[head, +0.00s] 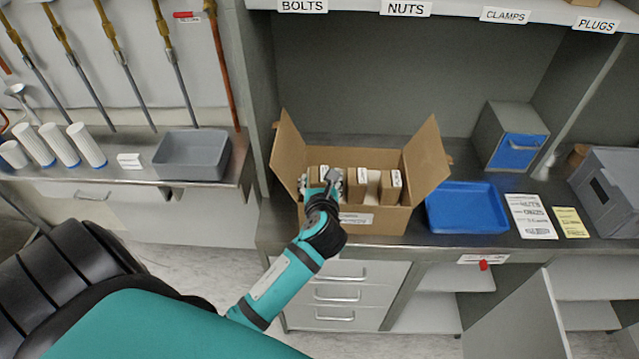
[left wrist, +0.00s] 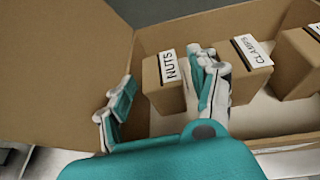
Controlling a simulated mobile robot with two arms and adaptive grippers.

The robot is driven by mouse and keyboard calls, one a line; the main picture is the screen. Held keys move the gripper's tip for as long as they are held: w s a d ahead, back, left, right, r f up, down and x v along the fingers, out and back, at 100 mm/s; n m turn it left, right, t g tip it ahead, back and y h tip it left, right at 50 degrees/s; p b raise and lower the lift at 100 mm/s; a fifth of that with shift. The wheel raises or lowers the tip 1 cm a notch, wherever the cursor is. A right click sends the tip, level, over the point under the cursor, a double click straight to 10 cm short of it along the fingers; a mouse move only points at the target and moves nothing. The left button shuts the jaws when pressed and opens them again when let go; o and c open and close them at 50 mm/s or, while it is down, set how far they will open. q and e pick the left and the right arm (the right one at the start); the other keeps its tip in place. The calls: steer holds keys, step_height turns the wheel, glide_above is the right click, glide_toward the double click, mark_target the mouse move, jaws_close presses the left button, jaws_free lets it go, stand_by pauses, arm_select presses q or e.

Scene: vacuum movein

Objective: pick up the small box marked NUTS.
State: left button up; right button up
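The small brown box with the NUTS label (left wrist: 163,92) stands upright in the open cardboard carton (head: 370,221), at the carton's left end. My left gripper (head: 319,184) reaches down into the carton. In the left wrist view the gripper (left wrist: 160,105) is open, with one finger left of the NUTS box and the other on its right, between it and the CLAMPS box (left wrist: 252,82). I cannot tell whether either finger touches the box. In the head view the gripper partly hides the NUTS box. My right gripper is not in view.
Another small box (left wrist: 302,50) stands right of the CLAMPS box. The carton's flaps stand up at both sides. A blue tray (head: 466,208) lies right of the carton, with printed sheets (head: 531,216) beyond. A shelf labelled BOLTS, NUTS, CLAMPS, PLUGS (head: 450,12) hangs above.

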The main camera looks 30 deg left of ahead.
mark_target(320, 178)
arm_select(q)
steer(key=shift+f+x, duration=0.25)
steer(key=shift+x, duration=1.25)
steer(key=shift+s+r, duration=0.15)
steer(key=shift+r, duration=0.1)
steer(key=c, duration=1.1)
